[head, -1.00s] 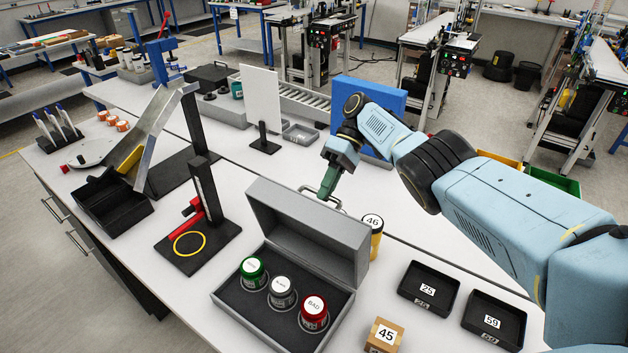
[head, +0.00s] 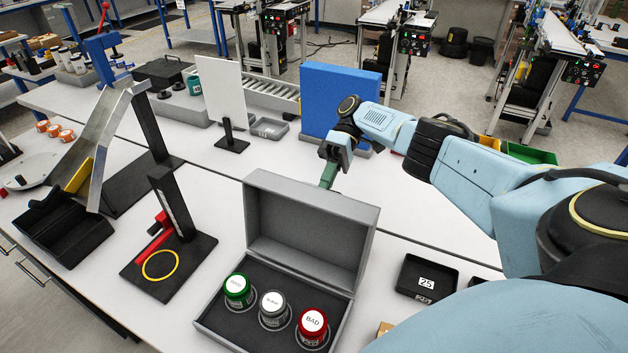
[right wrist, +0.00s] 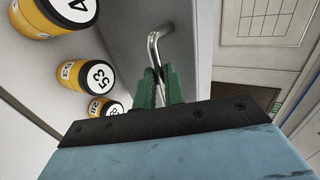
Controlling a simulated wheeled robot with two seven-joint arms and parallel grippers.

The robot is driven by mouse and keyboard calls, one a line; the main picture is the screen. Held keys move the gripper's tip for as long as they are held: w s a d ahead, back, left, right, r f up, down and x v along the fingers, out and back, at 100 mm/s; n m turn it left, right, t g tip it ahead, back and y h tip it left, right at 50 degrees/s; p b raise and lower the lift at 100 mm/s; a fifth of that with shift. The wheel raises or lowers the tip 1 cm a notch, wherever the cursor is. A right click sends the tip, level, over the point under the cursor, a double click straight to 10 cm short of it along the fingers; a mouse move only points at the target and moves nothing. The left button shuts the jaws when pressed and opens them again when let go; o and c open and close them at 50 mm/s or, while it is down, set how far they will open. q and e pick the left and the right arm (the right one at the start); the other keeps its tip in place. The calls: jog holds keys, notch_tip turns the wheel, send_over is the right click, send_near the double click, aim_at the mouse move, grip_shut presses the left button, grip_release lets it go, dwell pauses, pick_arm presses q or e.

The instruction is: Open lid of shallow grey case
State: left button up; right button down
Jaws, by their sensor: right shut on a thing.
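The shallow grey case (head: 222,338) stands on the white bench with its lid (head: 308,228) swung up, standing steeply at the back edge. The inside of the lid faces me. In the base sit a green-topped jar (head: 238,288), a grey jar with a white label (head: 273,306) and a red-topped jar (head: 312,325). My right gripper (head: 328,180) is behind the lid's top edge, its tips partly hidden. In the right wrist view its green fingers (right wrist: 160,88) are shut on the bent metal handle (right wrist: 153,45) of the lid. My left gripper is not in view.
A black tray (head: 424,279) lies right of the case. A black stand with a yellow ring (head: 160,265) is to the left. A blue panel (head: 335,98) stands behind.

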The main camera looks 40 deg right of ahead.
jog(key=shift+s+f, duration=0.2)
jog(key=shift+f, duration=0.5)
jog(key=c, duration=1.8)
grip_release()
jog(key=shift+w, duration=0.1)
jog(key=o, duration=0.3)
jog(key=shift+w+d, duration=0.15)
jog(key=shift+r, duration=0.15)
jog(key=shift+d, duration=0.1)
